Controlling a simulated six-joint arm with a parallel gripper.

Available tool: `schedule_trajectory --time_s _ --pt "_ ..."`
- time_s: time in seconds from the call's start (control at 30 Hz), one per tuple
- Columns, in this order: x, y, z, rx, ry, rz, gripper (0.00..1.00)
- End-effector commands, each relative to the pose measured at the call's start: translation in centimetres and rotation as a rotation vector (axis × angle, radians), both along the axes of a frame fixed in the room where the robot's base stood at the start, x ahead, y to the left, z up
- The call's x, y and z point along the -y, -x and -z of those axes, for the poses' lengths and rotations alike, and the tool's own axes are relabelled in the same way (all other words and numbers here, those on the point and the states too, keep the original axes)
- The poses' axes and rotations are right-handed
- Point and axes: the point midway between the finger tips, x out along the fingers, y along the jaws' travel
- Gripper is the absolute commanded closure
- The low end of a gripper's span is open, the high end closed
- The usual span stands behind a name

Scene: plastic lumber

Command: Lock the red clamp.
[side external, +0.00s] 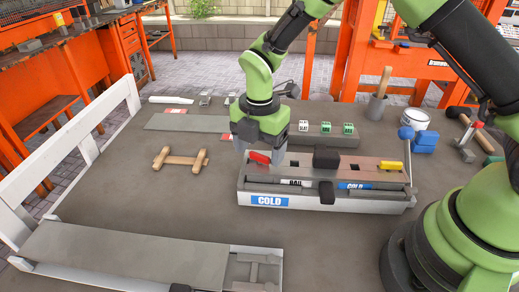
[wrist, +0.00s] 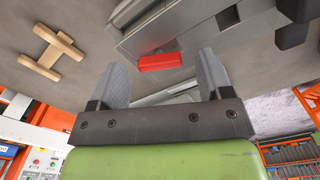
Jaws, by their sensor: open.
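The red clamp (side external: 259,157) is at the left end of the grey fixture (side external: 302,198) labelled COLD. In the wrist view the red clamp (wrist: 160,62) appears as a short red bar just ahead of the space between my fingers. My gripper (side external: 255,148) is above the left end of the fixture, pointing down, close to the clamp. In the wrist view my gripper (wrist: 164,78) has its two grey fingers spread wide, with nothing held between them. I cannot tell from these views whether a finger touches the clamp.
Black blocks (side external: 326,159) stand mid-fixture, and a yellow clamp (side external: 390,166) is at its right end. A wooden H-shaped piece (side external: 180,159) lies to the left. A long grey board (side external: 125,255) lies in front left. A blue object (side external: 424,142) and a white can (side external: 415,120) stand at right.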

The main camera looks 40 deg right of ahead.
Motion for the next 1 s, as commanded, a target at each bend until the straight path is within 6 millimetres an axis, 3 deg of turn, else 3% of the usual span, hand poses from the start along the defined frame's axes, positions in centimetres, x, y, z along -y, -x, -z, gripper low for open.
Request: schedule_trajectory --time_s 0.37,0.6,1.0 --pt "0.0 0.01 0.8 0.001 0.0 0.001 0.28" --pt "0.01 0.01 0.78 0.001 0.0 0.0 0.77" --pt "0.01 -0.01 0.75 0.001 0.0 0.068 0.77"
